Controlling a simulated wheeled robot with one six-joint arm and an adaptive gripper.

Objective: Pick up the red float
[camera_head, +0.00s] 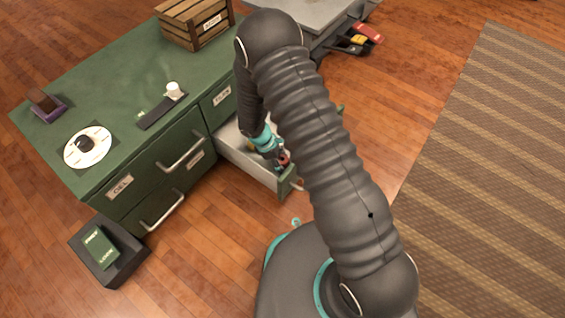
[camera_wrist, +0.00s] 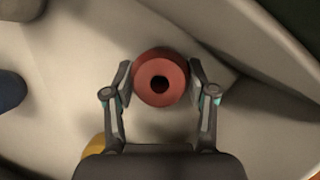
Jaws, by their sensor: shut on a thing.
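The red float (camera_wrist: 160,66) is a round red piece with a dark hole in its middle. In the wrist view it sits between the two fingers of my gripper (camera_wrist: 160,88), which is shut on it with a finger against each side. In the head view my gripper (camera_head: 276,155) reaches down into an open drawer (camera_head: 240,158) of the green cabinet. A small red patch of the float (camera_head: 284,161) shows there, mostly hidden by my gripper. I cannot tell whether the float touches the drawer floor.
A yellow thing (camera_wrist: 93,152) and a dark blue thing (camera_wrist: 10,90) lie in the drawer near the float. The drawer walls stand close around my gripper. The green cabinet top (camera_head: 100,85) holds a wooden crate (camera_head: 196,22) and a white plate (camera_head: 78,154). A dark box (camera_head: 118,268) stands on the floor.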

